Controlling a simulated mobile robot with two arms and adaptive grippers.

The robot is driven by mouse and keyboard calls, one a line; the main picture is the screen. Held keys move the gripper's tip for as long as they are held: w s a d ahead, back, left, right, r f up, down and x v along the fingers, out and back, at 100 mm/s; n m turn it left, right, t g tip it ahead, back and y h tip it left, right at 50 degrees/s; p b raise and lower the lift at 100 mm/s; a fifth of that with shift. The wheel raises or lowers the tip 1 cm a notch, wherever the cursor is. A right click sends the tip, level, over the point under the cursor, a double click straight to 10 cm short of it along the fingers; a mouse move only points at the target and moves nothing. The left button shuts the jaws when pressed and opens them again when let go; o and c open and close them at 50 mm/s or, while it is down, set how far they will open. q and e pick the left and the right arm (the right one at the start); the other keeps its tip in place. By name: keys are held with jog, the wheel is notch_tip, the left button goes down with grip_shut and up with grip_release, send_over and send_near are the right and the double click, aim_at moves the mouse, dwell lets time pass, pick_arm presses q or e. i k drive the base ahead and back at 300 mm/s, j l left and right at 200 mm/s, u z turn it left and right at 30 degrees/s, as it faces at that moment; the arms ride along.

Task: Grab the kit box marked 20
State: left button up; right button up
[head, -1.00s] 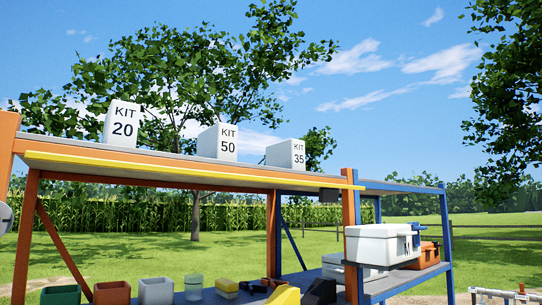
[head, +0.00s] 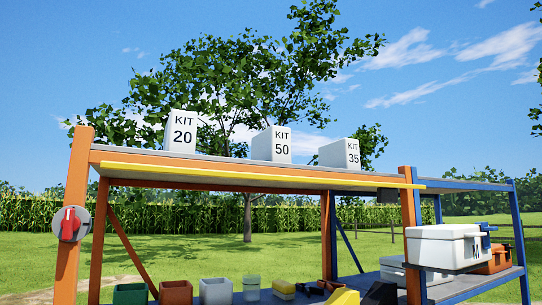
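The white kit box marked 20 (head: 181,133) stands upright on the top shelf (head: 230,160) of an orange rack, at the left of a row of boxes. The kit box marked 50 (head: 272,145) stands to its right, with a gap between them. The kit box marked 35 (head: 341,153) stands further right. Neither of my grippers is in the head view.
A yellow strip (head: 250,176) runs along the shelf's front edge. A red-handled disc (head: 69,224) is on the left orange post. Small bins, including a grey one (head: 216,291), stand on the lower shelf. A white cooler (head: 446,247) sits on the blue rack at right.

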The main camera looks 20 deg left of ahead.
aim_at(181, 128)
jog(key=i+l+u, duration=0.1)
jog(key=u, duration=0.8)
